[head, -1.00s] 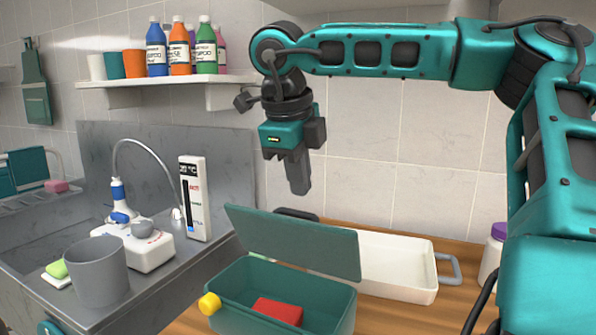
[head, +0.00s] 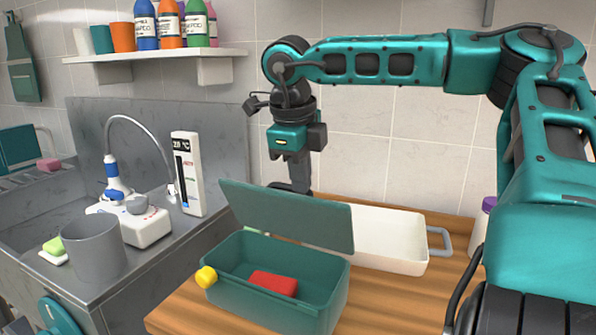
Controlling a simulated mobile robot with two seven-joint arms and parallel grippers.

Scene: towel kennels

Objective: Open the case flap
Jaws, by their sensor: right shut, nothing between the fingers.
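The green case (head: 275,302) stands on the wooden table with its flap (head: 288,216) raised, tilted up and slightly back from the rear edge. A red block (head: 274,282) lies inside, and a yellow knob (head: 206,277) sits at the case's left front corner. My right gripper (head: 298,186) points down just behind the flap's upper edge, shut and empty. Its fingertips are partly hidden by the flap, so I cannot tell whether they touch it. My left gripper is not in view.
A white tray (head: 432,245) with a grey handle stands behind and right of the case. A purple-capped bottle (head: 487,205) is further right. At left are a sink counter with a grey cup (head: 95,248), a faucet and a thermometer (head: 187,173). A shelf of bottles hangs above.

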